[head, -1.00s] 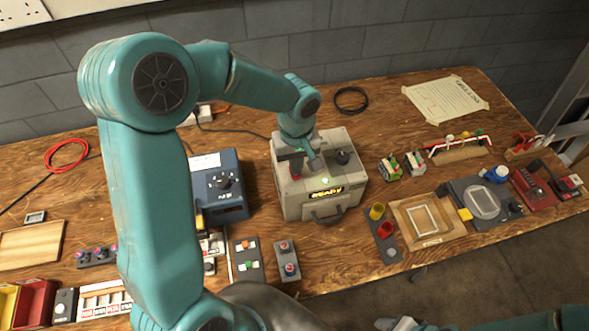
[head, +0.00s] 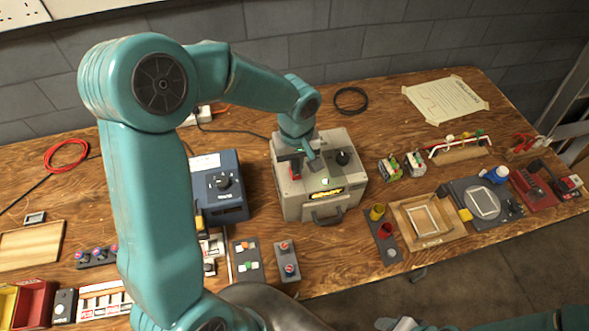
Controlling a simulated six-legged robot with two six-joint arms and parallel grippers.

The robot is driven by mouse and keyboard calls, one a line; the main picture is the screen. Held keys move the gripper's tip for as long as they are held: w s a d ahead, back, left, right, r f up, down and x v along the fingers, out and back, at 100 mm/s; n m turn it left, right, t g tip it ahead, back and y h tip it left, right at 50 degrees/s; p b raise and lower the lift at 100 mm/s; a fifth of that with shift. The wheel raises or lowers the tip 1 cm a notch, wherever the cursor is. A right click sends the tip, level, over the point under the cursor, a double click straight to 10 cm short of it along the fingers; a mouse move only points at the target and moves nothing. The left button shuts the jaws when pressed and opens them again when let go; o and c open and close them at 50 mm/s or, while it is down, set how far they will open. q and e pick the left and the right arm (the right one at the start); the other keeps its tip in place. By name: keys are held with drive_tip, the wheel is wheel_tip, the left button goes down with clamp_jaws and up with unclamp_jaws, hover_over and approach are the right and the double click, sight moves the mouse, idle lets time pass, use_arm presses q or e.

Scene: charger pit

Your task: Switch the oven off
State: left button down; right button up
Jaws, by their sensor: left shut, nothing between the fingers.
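The oven is a light grey box (head: 318,205) in the middle of the bench, with a dark handle on its front. A yellow display (head: 325,194) is lit on the front, and a small green light glows above it. On top are a red switch (head: 295,167) at the left and a black knob (head: 343,157) at the right. My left gripper (head: 312,155) is shut and empty, just over the oven top beside the red switch. Whether it touches the switch is unclear. Part of my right gripper (head: 396,324) shows at the bottom edge, its jaws cut off.
A blue box with a dial (head: 224,188) stands left of the oven. Button panels (head: 287,260) lie in front. Coloured cups (head: 377,212), a wooden frame and other devices stand to the right. A black cable ring (head: 350,99) lies behind on bare wood.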

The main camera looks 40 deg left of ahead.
use_arm(q)
drive_tip(key=shift+f+b, duration=1)
idle(0.8)
drive_tip(key=shift+r, duration=0.1)
drive_tip(key=shift+r+p, duration=0.5)
drive_tip(key=shift+r, duration=0.05)
wheel_tip(320, 180, up, 2)
drive_tip(key=shift+r+p, duration=0.25)
drive_tip(key=shift+p, duration=0.5)
wheel_tip(320, 180, up, 2)
drive_tip(key=shift+p, duration=0.7)
drive_tip(key=shift+r+p, duration=0.35)
drive_tip(key=shift+r, duration=0.35)
drive_tip(key=shift+f, duration=0.1)
drive_tip(key=shift+s, duration=0.1)
